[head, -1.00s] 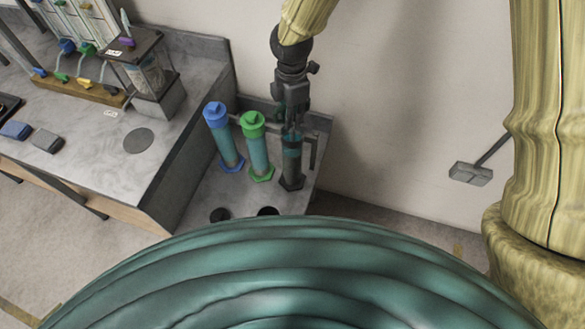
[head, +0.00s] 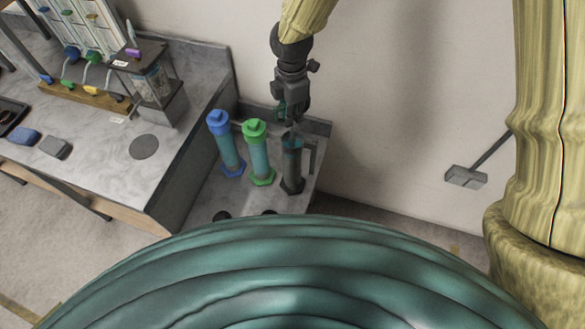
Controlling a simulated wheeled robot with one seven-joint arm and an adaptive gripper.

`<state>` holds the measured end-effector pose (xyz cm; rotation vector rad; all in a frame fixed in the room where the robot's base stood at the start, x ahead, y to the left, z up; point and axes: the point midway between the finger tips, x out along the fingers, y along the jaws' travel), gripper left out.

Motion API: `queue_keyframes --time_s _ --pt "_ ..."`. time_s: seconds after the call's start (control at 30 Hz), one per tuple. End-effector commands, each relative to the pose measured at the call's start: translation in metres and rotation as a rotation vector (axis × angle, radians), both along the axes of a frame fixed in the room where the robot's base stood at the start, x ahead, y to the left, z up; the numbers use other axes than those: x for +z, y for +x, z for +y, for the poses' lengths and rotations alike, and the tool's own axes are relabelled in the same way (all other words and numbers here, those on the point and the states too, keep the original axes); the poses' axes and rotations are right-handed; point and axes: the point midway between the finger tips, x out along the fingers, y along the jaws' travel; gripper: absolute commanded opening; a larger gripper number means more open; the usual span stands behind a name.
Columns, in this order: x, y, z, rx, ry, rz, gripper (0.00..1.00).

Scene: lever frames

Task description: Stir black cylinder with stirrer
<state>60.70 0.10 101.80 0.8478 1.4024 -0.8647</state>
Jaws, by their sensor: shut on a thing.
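The black cylinder (head: 292,172) stands upright at the right end of a row on a low grey counter, with a dark base and teal liquid inside. Its top is open. My gripper (head: 293,119) is directly above it, pointing down, and is shut on the stirrer. The stirrer is thin and mostly hidden; a short dark piece shows between the fingers and the cylinder's mouth. I cannot tell how deep it reaches.
A green-capped cylinder (head: 258,155) and a blue-capped cylinder (head: 226,145) stand close to the left. The wall is behind. A higher counter (head: 110,180) with lab apparatus is left.

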Motion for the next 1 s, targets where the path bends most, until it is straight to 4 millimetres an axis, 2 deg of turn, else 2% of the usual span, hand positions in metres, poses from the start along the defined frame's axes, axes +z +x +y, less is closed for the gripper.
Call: queue_keyframes --time_s 0.03,0.2,0.67,1.0 --pt "0.01 0.0 0.0 0.0 0.0 0.0 0.0" --pt "0.026 0.0 0.0 0.0 0.0 0.0 0.0" --pt "0.03 0.0 0.0 0.0 0.0 -0.001 0.0" --pt "0.061 0.0 0.0 0.0 0.001 0.0 0.0"
